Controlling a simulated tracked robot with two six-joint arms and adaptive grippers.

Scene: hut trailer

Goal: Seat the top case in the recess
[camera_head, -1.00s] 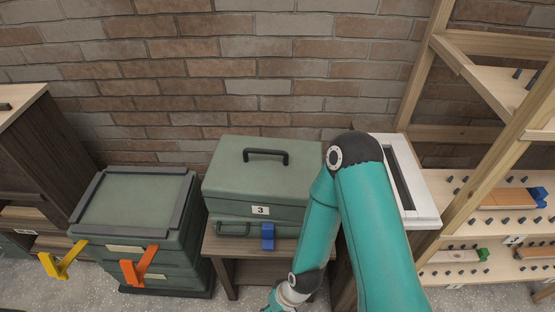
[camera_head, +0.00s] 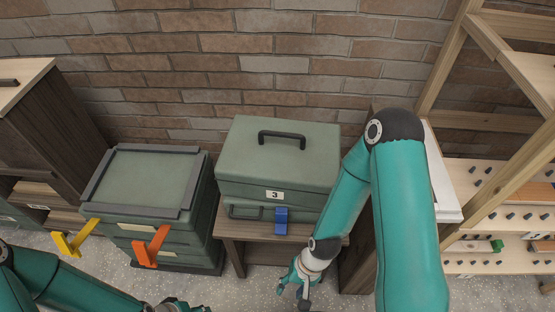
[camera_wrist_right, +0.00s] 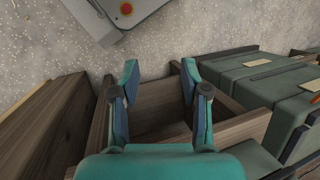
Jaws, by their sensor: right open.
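The top case (camera_head: 255,150) is a green box with a black handle and a label "3". It lies flat on a slimmer green case (camera_head: 245,211) with a blue latch, on a dark wooden stand (camera_head: 240,233). The recess (camera_head: 150,180) appears to be the dark-railed top of the green stack to the left; it is empty. My right gripper (camera_head: 300,284) is open and empty, low in front of the stand. In the right wrist view its spread fingers (camera_wrist_right: 160,88) have woodwork beyond them. My left gripper (camera_head: 180,306) is cut off by the bottom edge.
A dark wooden cabinet (camera_head: 55,130) stands far left. A wooden rack (camera_head: 500,190) stands at right, and a brick wall (camera_head: 240,60) behind. My right arm covers part of a white-topped unit.

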